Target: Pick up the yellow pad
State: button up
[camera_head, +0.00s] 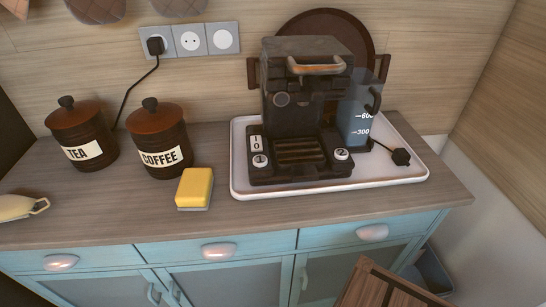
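The yellow pad (195,187) is a small block with a yellow top and a pale grey lower layer. It lies on the wooden counter (300,214), in front of the coffee jar and just left of the white tray, apart from both. My gripper is not in view.
The coffee jar (159,146) and tea jar (82,138) stand behind and left. The white tray (402,172) holds a dark coffee machine (303,115), a water jug (357,117) and a loose plug (401,156). A cream object (18,207) lies far left. Counter in front of the pad is clear.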

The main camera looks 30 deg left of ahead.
aim_at(195, 189)
jog(key=u, duration=2.15)
